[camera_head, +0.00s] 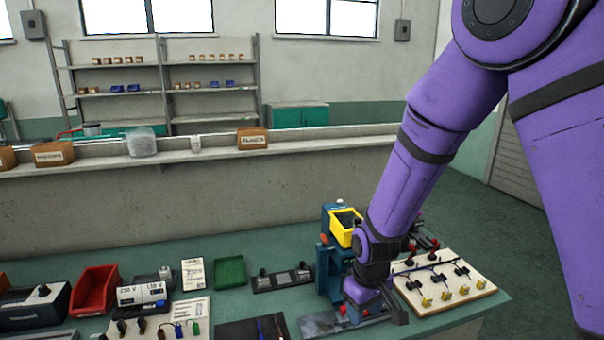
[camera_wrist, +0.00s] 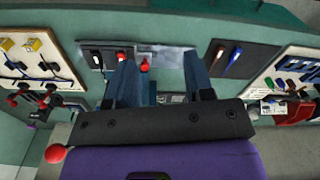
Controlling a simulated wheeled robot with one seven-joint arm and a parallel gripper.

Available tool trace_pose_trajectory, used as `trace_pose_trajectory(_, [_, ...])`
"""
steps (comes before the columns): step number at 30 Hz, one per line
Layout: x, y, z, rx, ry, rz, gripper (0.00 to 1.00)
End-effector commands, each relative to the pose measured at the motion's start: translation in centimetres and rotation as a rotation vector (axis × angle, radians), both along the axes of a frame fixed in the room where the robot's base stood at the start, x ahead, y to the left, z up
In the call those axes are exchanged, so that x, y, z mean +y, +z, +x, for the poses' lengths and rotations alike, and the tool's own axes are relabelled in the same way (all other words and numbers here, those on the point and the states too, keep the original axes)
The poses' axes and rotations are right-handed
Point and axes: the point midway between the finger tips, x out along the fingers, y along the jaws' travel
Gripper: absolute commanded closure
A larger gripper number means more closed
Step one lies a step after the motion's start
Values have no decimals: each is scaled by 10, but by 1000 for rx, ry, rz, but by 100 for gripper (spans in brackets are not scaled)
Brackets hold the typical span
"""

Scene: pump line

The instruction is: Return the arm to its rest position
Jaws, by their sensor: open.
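My purple arm (camera_head: 425,140) reaches down from the upper right to the right part of the green bench (camera_head: 300,245). My gripper (camera_head: 375,312) is low over the bench, beside a blue-green bench machine and above a grey metal plate (camera_head: 320,324). In the wrist view my gripper (camera_wrist: 160,68) has its two blue-grey fingers spread apart, with nothing held between them. The metal plate (camera_wrist: 172,60) and a red knob (camera_wrist: 144,65) show beyond the fingertips. Whether the fingers touch anything cannot be told.
A yellow bin (camera_head: 345,230) stands close behind my wrist. A board with yellow connectors (camera_head: 447,284) lies to the right. A green tray (camera_head: 229,272), red bin (camera_head: 95,290) and power supply (camera_head: 143,294) are at left. A low wall (camera_head: 180,205) runs behind the bench.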

Motion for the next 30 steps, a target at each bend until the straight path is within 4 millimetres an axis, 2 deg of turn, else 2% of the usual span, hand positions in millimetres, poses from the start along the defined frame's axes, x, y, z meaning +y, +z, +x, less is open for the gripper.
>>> trace_pose_trajectory(8, [-17, 48, 0, -40, -54, 29, 52])
trace_pose_trajectory(14, [-41, 104, -9, -89, -121, 58, 52])
trace_pose_trajectory(21, [-75, 172, -34, -155, -211, 89, 52])
trace_pose_trajectory(30, [-115, 239, -83, -244, -324, 112, 52])
